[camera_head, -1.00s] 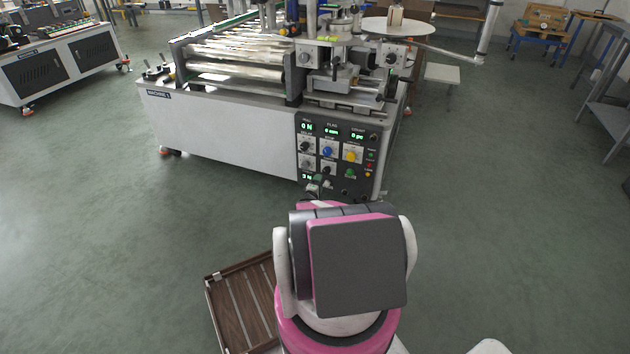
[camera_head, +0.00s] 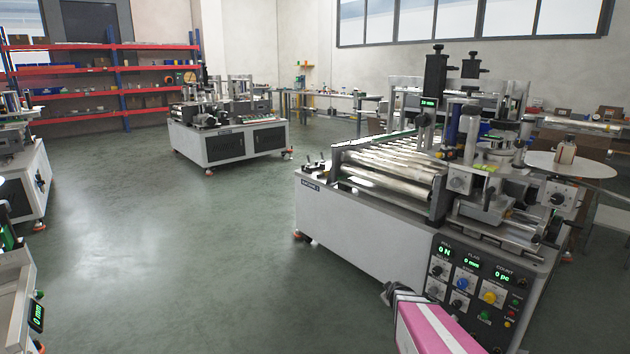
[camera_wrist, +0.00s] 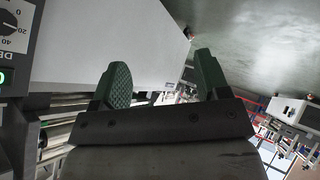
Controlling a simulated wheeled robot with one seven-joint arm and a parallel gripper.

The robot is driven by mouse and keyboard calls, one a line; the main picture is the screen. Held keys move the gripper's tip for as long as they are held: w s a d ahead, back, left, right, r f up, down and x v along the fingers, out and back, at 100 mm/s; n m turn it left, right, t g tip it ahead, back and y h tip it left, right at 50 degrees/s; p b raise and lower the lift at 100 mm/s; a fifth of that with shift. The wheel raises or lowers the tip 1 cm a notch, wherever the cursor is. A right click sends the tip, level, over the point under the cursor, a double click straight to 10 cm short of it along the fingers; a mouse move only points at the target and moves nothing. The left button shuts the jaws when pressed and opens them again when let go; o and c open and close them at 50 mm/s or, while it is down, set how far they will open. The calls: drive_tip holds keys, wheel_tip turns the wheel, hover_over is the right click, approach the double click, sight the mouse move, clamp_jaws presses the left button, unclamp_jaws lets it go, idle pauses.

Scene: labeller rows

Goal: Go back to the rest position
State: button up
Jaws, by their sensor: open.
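My gripper (camera_wrist: 160,88) shows in the wrist view with its two green fingers apart and nothing between them. A white machine side panel lies beyond the fingers, and a panel with a dial (camera_wrist: 12,25) is at the left edge. In the head view, part of my pink and grey arm shows at the bottom right, in front of the labelling machine (camera_head: 370,225). The control panel (camera_head: 470,290) on that machine has green displays, a blue knob and a yellow knob. My fingers cannot be made out in the head view.
A second machine (camera_head: 225,145) stands further back, and parts of other machines show at the left edge. Red and blue shelving (camera_head: 115,80) lines the back wall. The green floor (camera_head: 150,240) between the machines is clear.

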drive_tip(key=s+a+r+m+g, duration=0.3)
drive_tip(key=s+a+r, duration=0.3)
drive_tip(key=s, duration=0.4)
drive_tip(key=s+a+r+m+g, duration=0.3)
drive_tip(key=s+a+r+g, duration=0.3)
drive_tip(key=s, duration=0.4)
drive_tip(key=shift+s+r+g+y, duration=0.25)
drive_tip(key=shift+r+g+y, duration=0.05)
drive_tip(key=shift+y, duration=0.1)
